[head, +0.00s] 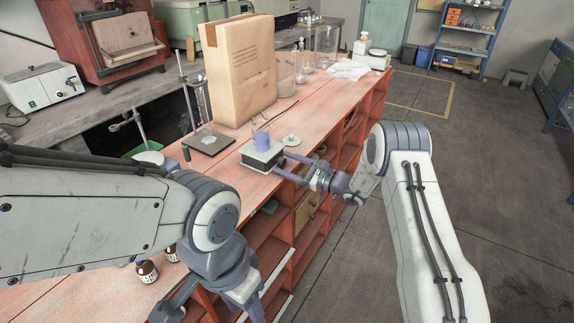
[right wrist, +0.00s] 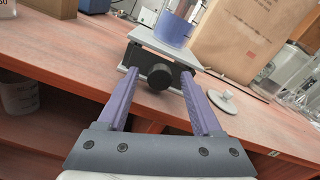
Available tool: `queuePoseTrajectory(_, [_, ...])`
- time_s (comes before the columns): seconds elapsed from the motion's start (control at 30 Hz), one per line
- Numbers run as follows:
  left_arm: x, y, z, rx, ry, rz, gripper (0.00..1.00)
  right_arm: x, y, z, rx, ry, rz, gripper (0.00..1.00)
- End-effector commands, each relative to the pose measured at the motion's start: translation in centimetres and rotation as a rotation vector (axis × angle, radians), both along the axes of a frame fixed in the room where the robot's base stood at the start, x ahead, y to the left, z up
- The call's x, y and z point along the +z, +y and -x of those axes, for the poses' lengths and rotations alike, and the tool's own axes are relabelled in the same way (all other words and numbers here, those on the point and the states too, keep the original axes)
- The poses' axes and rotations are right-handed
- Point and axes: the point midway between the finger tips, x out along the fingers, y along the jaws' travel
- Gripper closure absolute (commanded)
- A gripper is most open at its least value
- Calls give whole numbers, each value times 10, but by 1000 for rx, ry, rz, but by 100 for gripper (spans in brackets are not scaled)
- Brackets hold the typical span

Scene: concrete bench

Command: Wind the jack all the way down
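The jack (head: 262,160) is a small lab jack with a pale top plate (right wrist: 150,42) and a dark body, standing near the front edge of the red-brown bench. A beaker of blue liquid (head: 262,141) stands on its plate; it also shows in the right wrist view (right wrist: 177,24). The jack's round black knob (right wrist: 160,76) faces my right gripper. My right gripper (right wrist: 159,76) is open, its purple fingers on either side of the knob with gaps visible.
A pale round lid-like disc (head: 291,140) lies right of the jack. A large cardboard package (head: 240,75) stands behind it. A retort stand with a glass cylinder (head: 203,100) is behind left. Brown bottles (head: 147,271) stand near my left arm. Open shelves lie below the bench edge.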

Motion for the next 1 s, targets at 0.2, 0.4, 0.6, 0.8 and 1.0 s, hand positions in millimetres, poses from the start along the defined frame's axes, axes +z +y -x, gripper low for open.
queuePoseTrajectory(0.2, [0,0,0,0,0,0,50,0,0,0,0,1,-1,33])
queuePoseTrajectory(0.4, [-5,0,0,0,0,0,50,-1,-18,11,-3,0,0,33])
queuePoseTrajectory(0.6, [-12,0,0,0,0,0,50,-1,-51,35,-4,1,-1,33])
queuePoseTrajectory(0.8, [-16,0,0,0,0,0,50,-1,-76,54,-3,0,-1,33])
queuePoseTrajectory(1.0, [-17,0,0,0,0,0,50,0,-85,61,-1,0,0,33])
